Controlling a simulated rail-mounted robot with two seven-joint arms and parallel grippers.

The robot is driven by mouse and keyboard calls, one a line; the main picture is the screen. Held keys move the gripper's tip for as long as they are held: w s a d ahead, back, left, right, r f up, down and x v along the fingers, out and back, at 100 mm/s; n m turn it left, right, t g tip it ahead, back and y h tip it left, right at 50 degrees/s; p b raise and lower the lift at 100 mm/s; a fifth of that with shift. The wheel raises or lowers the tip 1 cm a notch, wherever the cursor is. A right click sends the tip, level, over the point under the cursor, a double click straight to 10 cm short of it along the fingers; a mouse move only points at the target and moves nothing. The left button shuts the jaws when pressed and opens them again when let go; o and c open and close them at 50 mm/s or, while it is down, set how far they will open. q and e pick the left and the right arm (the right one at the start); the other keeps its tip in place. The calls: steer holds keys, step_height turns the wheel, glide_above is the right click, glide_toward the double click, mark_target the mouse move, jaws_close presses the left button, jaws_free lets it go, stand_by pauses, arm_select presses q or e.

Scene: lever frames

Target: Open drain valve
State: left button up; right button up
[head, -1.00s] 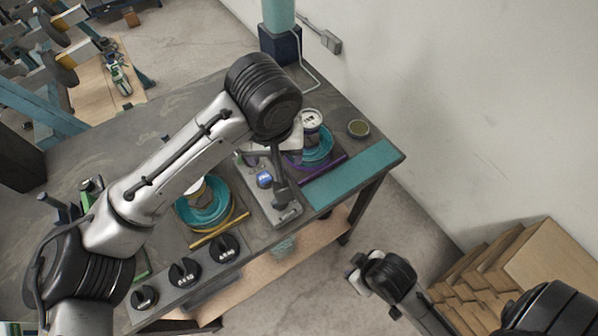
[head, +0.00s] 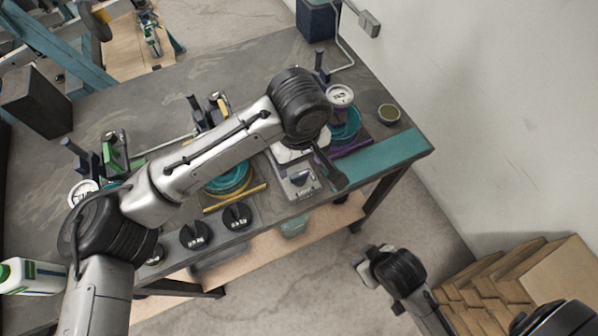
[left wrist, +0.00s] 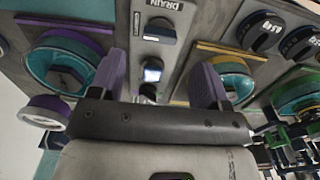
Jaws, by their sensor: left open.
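A grey panel carries a block labelled DRAIN (left wrist: 160,30) near the front edge of the bench. In the head view this block (head: 300,181) shows just left of my left gripper. In the left wrist view a small blue-white lit part (left wrist: 152,72) sits below the block, between the fingers in the picture. My left gripper (left wrist: 160,82) is open, its two purple fingers apart with nothing seen held. In the head view my left wrist covers part of the panel. My right gripper (head: 366,268) hangs beyond the bench front, and its jaws are too unclear to read.
Teal rings (head: 230,178) and (left wrist: 62,62) flank the panel. Black knobs (head: 237,215) line the front edge. A teal strip (head: 382,163) lies at the right end. Upright levers (head: 195,108) stand at the back left. Stacked boxes (head: 500,275) stand lower right.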

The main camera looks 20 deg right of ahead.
mark_target(299, 175)
arm_select(q)
steer(key=shift+f+b, duration=0.6)
steer(key=shift+f, duration=2.3)
steer(key=shift+c, duration=0.5)
